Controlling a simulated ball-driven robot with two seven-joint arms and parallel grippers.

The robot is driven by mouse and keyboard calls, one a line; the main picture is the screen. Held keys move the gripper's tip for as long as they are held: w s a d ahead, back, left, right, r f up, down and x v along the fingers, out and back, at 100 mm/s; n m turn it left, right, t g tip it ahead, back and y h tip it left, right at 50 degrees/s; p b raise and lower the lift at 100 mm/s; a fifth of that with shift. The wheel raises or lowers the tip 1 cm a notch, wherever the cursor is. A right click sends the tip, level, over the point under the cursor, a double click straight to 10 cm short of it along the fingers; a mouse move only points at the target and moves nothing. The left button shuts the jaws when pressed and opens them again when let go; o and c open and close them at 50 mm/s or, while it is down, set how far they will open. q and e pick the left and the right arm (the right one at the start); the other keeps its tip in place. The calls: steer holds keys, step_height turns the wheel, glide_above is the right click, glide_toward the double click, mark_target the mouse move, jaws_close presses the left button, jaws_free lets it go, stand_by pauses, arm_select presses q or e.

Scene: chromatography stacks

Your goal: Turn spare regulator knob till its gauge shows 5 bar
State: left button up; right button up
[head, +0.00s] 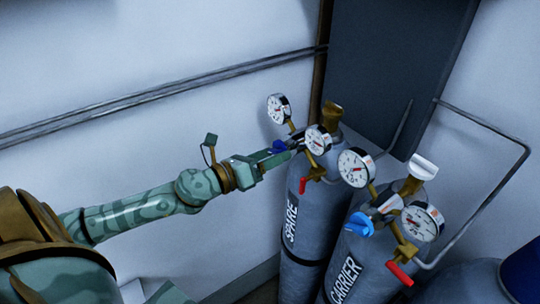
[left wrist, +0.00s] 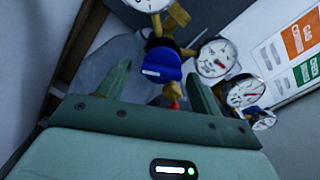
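The spare cylinder (head: 297,215), grey and lettered SPARE, stands upright with a brass regulator. Its blue knob (head: 279,146) faces left; it also shows in the left wrist view (left wrist: 162,66). Two round white gauges sit on this regulator, an upper left one (head: 278,108) and a right one (head: 318,140); their needles are too small to read surely. My left gripper (head: 284,157) is at the knob. In the left wrist view its fingers (left wrist: 157,75) are apart, with the knob between and just beyond their tips, and gaps on both sides. My right gripper is not in view.
The carrier cylinder (head: 347,262) stands close at the right, with its own gauges (head: 356,167) and blue knob (head: 360,223). A red-handled valve (head: 308,185) hangs below the spare regulator. A dark panel (head: 390,75) is behind; pipes (head: 160,95) run along the wall.

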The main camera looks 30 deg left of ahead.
arm_select(q)
steer(key=shift+s, duration=0.1)
steer(key=b+v, duration=0.7)
steer(key=v, duration=0.9)
steer(key=shift+s, duration=0.1)
